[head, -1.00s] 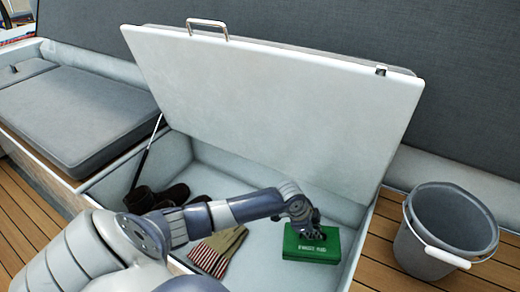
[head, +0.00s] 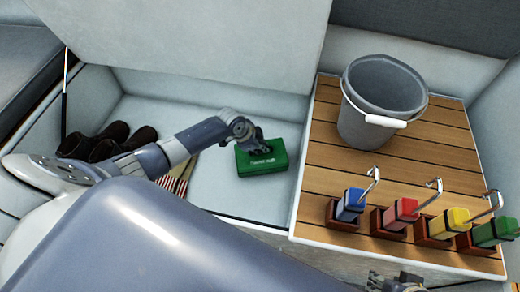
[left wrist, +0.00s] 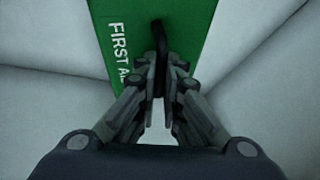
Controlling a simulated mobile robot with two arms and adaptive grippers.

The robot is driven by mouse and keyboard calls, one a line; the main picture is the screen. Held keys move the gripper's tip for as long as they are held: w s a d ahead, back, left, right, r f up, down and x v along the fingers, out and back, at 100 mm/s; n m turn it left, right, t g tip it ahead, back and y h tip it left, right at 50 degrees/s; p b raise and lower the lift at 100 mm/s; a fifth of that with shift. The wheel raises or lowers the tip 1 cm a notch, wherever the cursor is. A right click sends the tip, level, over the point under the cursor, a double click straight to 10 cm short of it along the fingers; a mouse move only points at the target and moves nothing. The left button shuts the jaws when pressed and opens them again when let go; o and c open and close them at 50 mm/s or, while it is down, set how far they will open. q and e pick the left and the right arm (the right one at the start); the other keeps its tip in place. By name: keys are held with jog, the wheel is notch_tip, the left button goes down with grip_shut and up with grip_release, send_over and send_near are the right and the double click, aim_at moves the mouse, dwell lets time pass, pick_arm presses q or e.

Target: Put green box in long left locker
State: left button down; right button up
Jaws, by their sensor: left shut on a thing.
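The green box (head: 262,157), a first aid box with white lettering, is inside the open locker (head: 225,195), near its right wall. Whether it touches the locker floor I cannot tell. My left gripper (head: 252,139) reaches over the locker and is shut on the box's dark handle. In the left wrist view the fingers (left wrist: 160,88) pinch this handle beside the green face (left wrist: 185,25). The locker's pale lid (head: 200,40) stands raised behind. Part of my right gripper (head: 396,281) shows at the bottom edge; its fingers are not clear.
Dark boots (head: 105,142) and striped cloth (head: 172,186) lie at the left in the locker. On the wooden deck to the right stand a grey bucket (head: 382,98) and several coloured blocks with metal hooks, such as the red one (head: 402,210).

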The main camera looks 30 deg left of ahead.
pick_arm(q)
jog(key=shift+w+f, duration=0.1)
jog(key=shift+f, duration=0.25)
pick_arm(e)
jog(key=shift+f, duration=0.2)
pick_arm(q)
jog(key=shift+f, duration=0.15)
pick_arm(e)
jog(key=shift+f, duration=0.1)
pick_arm(q)
jog(key=c, duration=1.7)
grip_release()
pick_arm(e)
jog(key=shift+w, duration=0.15)
pick_arm(q)
jog(key=shift+s+r, duration=0.2)
jog(key=shift+r, duration=0.2)
jog(key=p+v, duration=0.1)
jog(key=v, duration=0.2)
jog(key=shift+p, duration=0.4)
jog(key=shift+p+v, duration=1.35)
jog(key=shift+v, duration=2.85)
pick_arm(e)
jog(key=s+x, duration=0.1)
jog(key=x, duration=0.7)
jog(key=shift+f+g, duration=0.3)
jog(key=shift+f, duration=0.2)
